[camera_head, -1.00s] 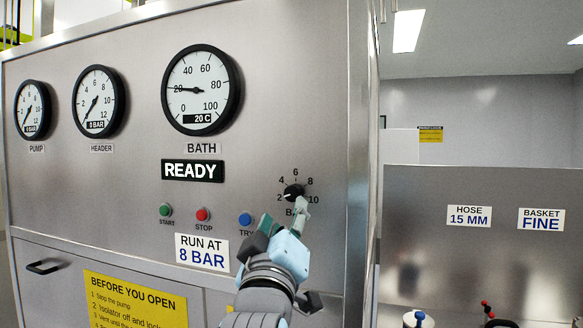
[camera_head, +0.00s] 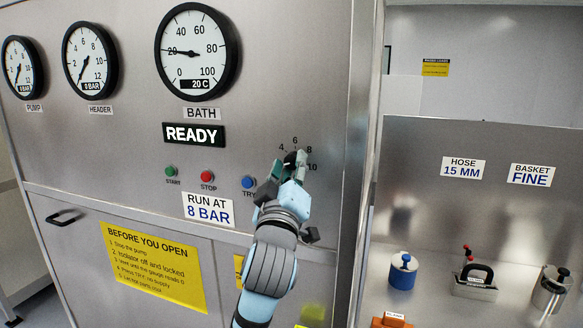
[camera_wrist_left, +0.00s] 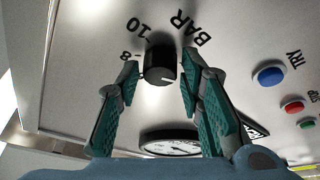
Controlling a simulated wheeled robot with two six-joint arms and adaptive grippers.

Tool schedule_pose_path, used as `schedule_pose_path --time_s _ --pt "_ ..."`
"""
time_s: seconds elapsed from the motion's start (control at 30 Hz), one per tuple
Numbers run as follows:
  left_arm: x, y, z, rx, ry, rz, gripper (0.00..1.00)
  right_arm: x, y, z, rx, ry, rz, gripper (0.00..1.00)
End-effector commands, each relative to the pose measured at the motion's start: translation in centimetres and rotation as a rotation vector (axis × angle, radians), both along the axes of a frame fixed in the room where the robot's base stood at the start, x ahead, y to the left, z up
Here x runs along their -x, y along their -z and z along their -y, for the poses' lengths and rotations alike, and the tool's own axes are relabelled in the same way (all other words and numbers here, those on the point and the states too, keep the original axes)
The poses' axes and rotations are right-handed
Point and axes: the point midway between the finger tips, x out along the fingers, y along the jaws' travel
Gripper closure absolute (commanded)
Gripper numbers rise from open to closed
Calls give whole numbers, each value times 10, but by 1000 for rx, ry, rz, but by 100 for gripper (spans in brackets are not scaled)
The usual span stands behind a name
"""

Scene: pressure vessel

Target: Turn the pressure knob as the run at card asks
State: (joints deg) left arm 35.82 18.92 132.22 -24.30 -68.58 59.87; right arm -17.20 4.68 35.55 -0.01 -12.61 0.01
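The black pressure knob (camera_wrist_left: 160,62) is on the steel panel, with 8 and 10 of its scale and BAR showing in the left wrist view. Its white mark points right there, away from 8 and 10. My left gripper (camera_head: 292,166) is at the knob and hides most of it in the head view. In the left wrist view its fingers stand open on either side of the knob, with a gap at the left finger; contact at the right finger is unclear. The run at card (camera_head: 208,208) reads 8 BAR. My right gripper is not in view.
Green start (camera_head: 171,171), red stop (camera_head: 207,176) and blue try (camera_head: 248,182) buttons are left of the gripper. The READY display (camera_head: 194,134) and bath gauge (camera_head: 197,52) are above them. A steel bench with a blue container (camera_head: 403,274) is at the right.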

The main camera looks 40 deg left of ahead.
Motion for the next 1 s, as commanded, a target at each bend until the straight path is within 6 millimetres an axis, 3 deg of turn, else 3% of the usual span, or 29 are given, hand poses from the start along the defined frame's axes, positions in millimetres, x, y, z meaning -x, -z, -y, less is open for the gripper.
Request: schedule_pose_path --time_s 0.03,0.17,0.57,1.0 --pt "0 0 0 0 0 0 79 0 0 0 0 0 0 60" --pt "0 0 0 0 0 0 100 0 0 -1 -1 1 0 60" --pt "1 -1 -1 -58 -1 -18 100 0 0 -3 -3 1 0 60" --pt "1 0 -3 -371 -2 -128 100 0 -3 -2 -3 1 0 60"
